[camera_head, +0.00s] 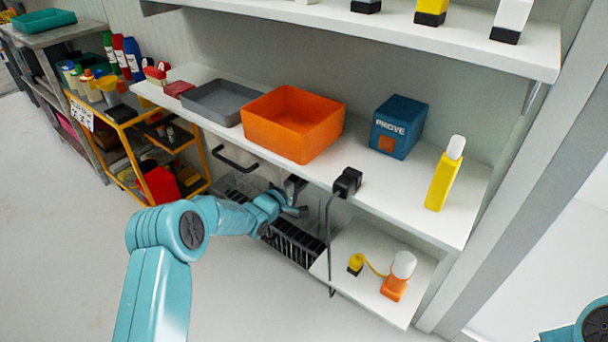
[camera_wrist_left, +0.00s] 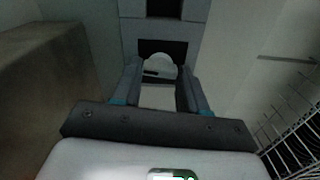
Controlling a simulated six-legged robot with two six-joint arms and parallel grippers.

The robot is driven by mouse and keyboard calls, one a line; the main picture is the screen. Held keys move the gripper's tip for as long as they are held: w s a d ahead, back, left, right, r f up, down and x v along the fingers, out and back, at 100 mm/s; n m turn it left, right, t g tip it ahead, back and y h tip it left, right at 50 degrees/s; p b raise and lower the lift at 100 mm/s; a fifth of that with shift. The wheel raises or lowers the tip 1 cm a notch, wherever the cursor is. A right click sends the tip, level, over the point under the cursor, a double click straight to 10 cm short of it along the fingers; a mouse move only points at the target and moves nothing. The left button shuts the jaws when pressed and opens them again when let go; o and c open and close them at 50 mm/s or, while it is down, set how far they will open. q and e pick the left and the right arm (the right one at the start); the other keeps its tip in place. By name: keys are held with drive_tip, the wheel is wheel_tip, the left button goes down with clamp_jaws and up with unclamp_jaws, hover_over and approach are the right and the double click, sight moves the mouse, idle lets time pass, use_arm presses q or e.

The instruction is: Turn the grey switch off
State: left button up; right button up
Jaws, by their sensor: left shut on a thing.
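In the left wrist view, a pale grey rounded switch knob (camera_wrist_left: 160,66) sits in front of a dark recess on a grey housing (camera_wrist_left: 192,10). My left gripper (camera_wrist_left: 160,80) has one finger on each side of the knob and is shut on it. In the head view, my left gripper (camera_head: 294,205) reaches under the front edge of the shelf. The switch cannot be made out there. Of my right arm, only a part shows at the lower right corner; its gripper is out of view.
The white shelf (camera_head: 460,225) above my left gripper holds an orange bin (camera_head: 290,125), a grey tray (camera_head: 215,102), a blue box (camera_head: 398,125) and a yellow bottle (camera_head: 441,180). A black plug (camera_head: 347,182) with a hanging cable is nearby. A wire rack (camera_head: 292,243) is below.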

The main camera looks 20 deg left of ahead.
use_arm(q)
drive_tip(key=shift+n, duration=0.6)
drive_tip(key=o, duration=1.1)
drive_tip(key=shift+c, duration=0.2)
drive_tip(key=p+v, duration=0.4)
drive_tip(key=v, duration=1.2)
drive_tip(key=shift+s, duration=0.15)
